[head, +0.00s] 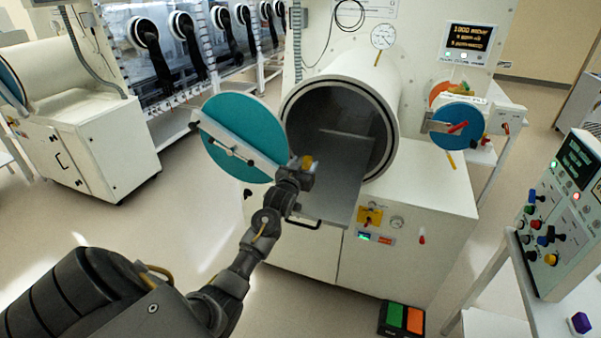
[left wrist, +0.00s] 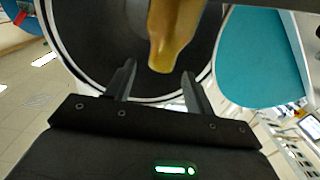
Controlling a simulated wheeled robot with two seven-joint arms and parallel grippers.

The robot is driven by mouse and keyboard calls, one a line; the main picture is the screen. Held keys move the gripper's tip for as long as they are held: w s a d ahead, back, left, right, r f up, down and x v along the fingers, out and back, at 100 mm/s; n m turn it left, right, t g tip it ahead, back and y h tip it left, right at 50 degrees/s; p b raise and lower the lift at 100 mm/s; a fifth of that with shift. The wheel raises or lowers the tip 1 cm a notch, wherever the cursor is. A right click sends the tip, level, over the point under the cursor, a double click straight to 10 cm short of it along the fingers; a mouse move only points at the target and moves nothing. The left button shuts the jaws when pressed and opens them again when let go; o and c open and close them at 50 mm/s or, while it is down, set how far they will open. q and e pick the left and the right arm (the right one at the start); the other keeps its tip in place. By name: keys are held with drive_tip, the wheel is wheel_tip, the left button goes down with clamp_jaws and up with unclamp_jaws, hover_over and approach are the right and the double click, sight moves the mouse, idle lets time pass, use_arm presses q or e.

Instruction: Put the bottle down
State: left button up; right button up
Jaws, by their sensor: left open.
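The bottle is amber and shows in the left wrist view (left wrist: 174,38), hanging down from the top edge of the picture with its end between the fingertips. In the head view only a small amber piece of the bottle (head: 307,161) shows at my left gripper (head: 304,176). My left gripper is open, with dark fingers apart on either side of the bottle in the left wrist view (left wrist: 158,70). I cannot tell whether a finger touches it. The grey tray (head: 345,190) sticks out of the round chamber (head: 340,75) just right of the gripper. My right gripper is not in view.
The teal round door (head: 245,135) stands open left of the chamber, close to my left forearm. A handle (head: 303,224) juts below the tray. A control console (head: 562,215) stands at the right, and a foot pedal (head: 402,319) lies on the floor.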

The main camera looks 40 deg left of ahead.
use_arm(q)
drive_tip(key=b+v, duration=0.1)
drive_tip(key=v, duration=0.3)
drive_tip(key=shift+s+d, duration=0.1)
drive_tip(key=shift+s, duration=0.25)
